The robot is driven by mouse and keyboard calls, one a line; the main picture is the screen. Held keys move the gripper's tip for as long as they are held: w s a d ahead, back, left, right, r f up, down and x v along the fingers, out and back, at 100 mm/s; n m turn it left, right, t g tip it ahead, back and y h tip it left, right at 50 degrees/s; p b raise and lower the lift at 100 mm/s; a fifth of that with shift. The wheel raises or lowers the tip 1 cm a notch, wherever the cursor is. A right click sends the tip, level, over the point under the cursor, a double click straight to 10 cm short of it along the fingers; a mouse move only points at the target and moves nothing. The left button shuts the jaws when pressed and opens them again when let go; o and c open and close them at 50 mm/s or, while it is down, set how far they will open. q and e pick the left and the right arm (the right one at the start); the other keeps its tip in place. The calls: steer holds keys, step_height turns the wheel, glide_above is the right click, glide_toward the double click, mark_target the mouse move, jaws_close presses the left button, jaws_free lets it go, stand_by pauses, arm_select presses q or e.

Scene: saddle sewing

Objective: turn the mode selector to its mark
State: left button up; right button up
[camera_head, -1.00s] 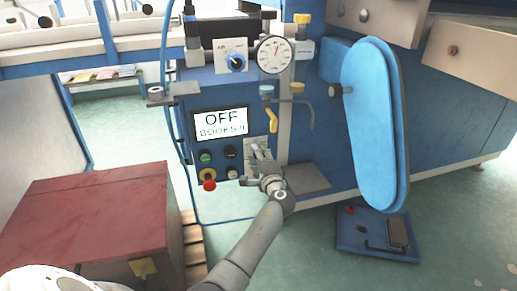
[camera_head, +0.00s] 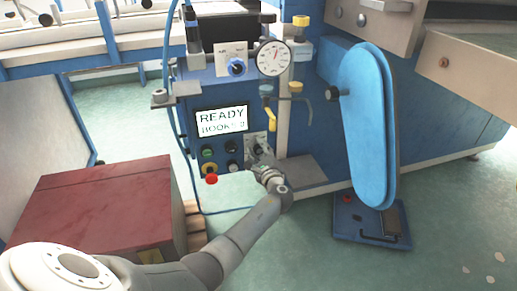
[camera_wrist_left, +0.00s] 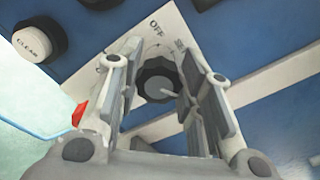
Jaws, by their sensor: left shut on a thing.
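The mode selector is a dark ribbed knob (camera_wrist_left: 158,80) on a pale plate (camera_wrist_left: 150,38) in the left wrist view. The plate carries the word OFF and a partly hidden label beginning with SE. My left gripper (camera_head: 260,158) is at the selector, low on the blue panel in the head view. Its two fingers stand on either side of the knob, shut on it. A short pale bar crosses the knob's right side. The fingers hide part of the plate and its marks. The display (camera_head: 221,121) reads READY with a smaller BOOKS line. My right gripper is not in view.
A red emergency knob (camera_head: 212,179) and several buttons sit left of the selector. A gauge (camera_head: 273,58) and yellow-handled valve (camera_head: 268,119) are above. A long blue cover (camera_head: 368,125) stands right. A dark red box (camera_head: 97,205) stands at left.

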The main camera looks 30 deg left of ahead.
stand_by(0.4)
arm_select(q)
steer(key=o, duration=1)
steer(key=shift+o, duration=0.2)
steer(key=v, duration=1.2)
steer(key=shift+w+d+f, duration=0.1)
